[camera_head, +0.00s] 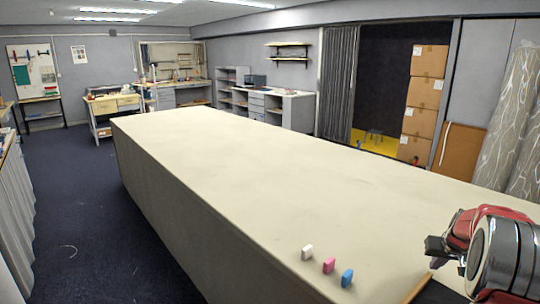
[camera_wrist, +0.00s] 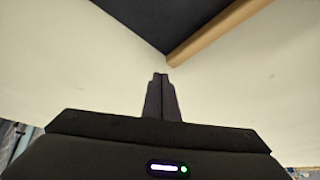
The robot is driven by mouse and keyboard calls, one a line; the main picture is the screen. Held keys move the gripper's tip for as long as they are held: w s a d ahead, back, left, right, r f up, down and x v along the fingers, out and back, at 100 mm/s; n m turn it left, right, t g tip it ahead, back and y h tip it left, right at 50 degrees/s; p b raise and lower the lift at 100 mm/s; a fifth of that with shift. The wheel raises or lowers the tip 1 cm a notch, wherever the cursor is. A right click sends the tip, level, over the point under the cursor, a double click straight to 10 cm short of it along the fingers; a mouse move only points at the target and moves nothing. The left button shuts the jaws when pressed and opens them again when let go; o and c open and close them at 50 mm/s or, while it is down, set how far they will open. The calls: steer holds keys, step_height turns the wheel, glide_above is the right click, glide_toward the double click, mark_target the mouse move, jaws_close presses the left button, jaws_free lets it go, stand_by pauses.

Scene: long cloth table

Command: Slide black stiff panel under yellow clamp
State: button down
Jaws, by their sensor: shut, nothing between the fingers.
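My gripper (camera_wrist: 161,78) is shut and empty, its dark fingers together at the middle of the wrist view. A flat black surface, probably the black stiff panel (camera_wrist: 165,18), shows at the top of the wrist view, ahead of the fingertips, its corner pointing towards them. I cannot tell whether the fingers touch it. In the head view a dark patch with a wooden edge (camera_head: 418,287) shows at the bottom right, partly cut off and behind my arm. I cannot make out the yellow clamp in either view.
A tan wooden strip (camera_wrist: 215,33) runs along the black surface's right side. A white block (camera_head: 307,252), a pink block (camera_head: 329,265) and a blue block (camera_head: 347,278) stand near the front edge of the cloth table (camera_head: 250,180). The table beyond them is clear.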

steer(key=shift+w+d+r, duration=0.15)
steer(key=shift+d+r, duration=0.05)
steer(key=shift+r, duration=0.55)
steer(key=shift+w+d+r, duration=0.1)
steer(key=shift+d+r, duration=0.15)
steer(key=shift+r, duration=0.45)
steer(key=shift+w+d+r, duration=0.15)
steer(key=shift+d+r, duration=0.05)
steer(key=shift+r, duration=0.55)
steer(key=s+a+r+n, duration=0.1)
steer(key=s+a+r, duration=0.35)
steer(key=a, duration=0.45)
steer(key=s+a+r+y, duration=0.1)
steer(key=s+a+r, duration=0.3)
steer(key=a, duration=0.5)
steer(key=s+a+r+n, duration=0.1)
steer(key=s+a+r, duration=0.3)
steer(key=a, duration=0.5)
steer(key=s+a+f+n, duration=0.1)
steer(key=s+a, duration=0.7)
steer(key=s, duration=0.2)
steer(key=s+a+f+n+y, duration=0.1)
steer(key=s+a, duration=0.7)
steer(key=s, duration=0.3)
steer(key=shift+s, duration=0.3)
